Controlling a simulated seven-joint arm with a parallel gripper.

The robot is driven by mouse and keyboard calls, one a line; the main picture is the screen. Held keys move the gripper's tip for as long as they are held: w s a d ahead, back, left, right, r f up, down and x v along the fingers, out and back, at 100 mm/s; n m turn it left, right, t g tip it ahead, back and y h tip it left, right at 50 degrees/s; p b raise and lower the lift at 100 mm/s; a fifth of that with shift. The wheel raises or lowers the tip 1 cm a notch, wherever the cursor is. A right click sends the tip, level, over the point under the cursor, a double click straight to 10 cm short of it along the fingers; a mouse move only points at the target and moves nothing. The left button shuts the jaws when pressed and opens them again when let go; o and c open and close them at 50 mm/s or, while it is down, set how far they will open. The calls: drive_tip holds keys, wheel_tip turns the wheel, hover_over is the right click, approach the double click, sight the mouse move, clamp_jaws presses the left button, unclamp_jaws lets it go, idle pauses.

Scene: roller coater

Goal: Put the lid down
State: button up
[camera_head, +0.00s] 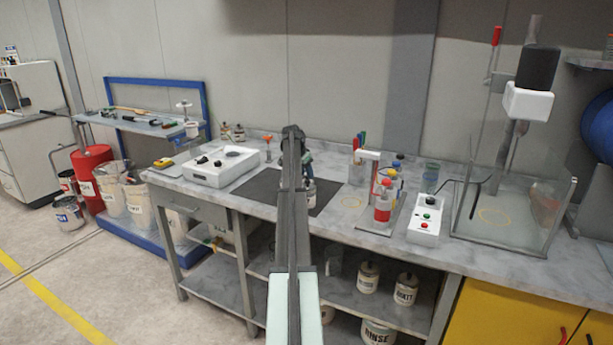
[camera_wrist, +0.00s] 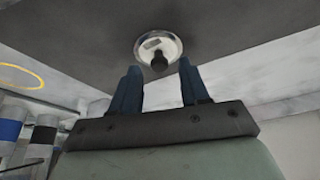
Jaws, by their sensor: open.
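In the wrist view, a round, pale, shiny piece with a black knob (camera_wrist: 158,50) shows on the dark mat (camera_wrist: 85,30), just beyond my fingertips. It may be the lid; I cannot tell whether it lies alone or sits on a jar. My gripper (camera_wrist: 158,78) is open, its two blue fingers apart with nothing held between them. In the head view my arm hides much of the mat (camera_head: 255,188), and my gripper (camera_head: 308,162) is partly hidden behind it. A small pale jar-like thing (camera_head: 311,196) shows just right of my arm, below the gripper.
A yellow ring (camera_head: 354,203) marks bare bench right of the mat. Beyond it stand a red-and-white dispenser stand (camera_head: 382,205), a white button box (camera_head: 428,220) and a glass enclosure (camera_head: 515,210). A white instrument (camera_head: 222,166) stands left of the mat.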

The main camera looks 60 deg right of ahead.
drive_tip(key=v, duration=1)
drive_tip(key=shift+r, duration=0.2)
